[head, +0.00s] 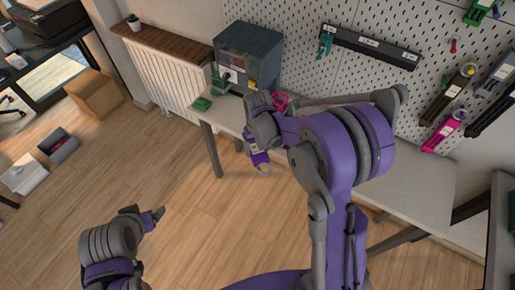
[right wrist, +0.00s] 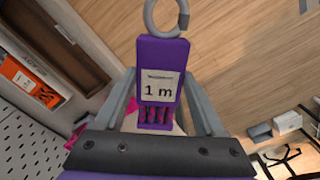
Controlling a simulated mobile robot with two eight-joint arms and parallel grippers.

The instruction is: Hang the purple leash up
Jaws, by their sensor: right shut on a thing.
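The purple leash (head: 257,157) is in my right gripper (head: 255,147), in front of the table's near edge. The right wrist view shows the leash's purple body (right wrist: 161,62) with a "1 m" label and a grey ring (right wrist: 166,17) at its end, between the two fingers of my right gripper (right wrist: 160,95). A black rail (head: 370,47) with several white labels is fixed on the pegboard (head: 300,40). A teal leash (head: 326,45) hangs at its left end. My left gripper (head: 152,217) is low at the left, away from everything; its jaw gap is unclear.
The white table (head: 420,185) runs below the pegboard. A grey drawer cabinet (head: 248,52), a green item (head: 202,104) and a pink item (head: 281,101) are on it. More coloured tools and a pink holder (head: 443,132) hang at right.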

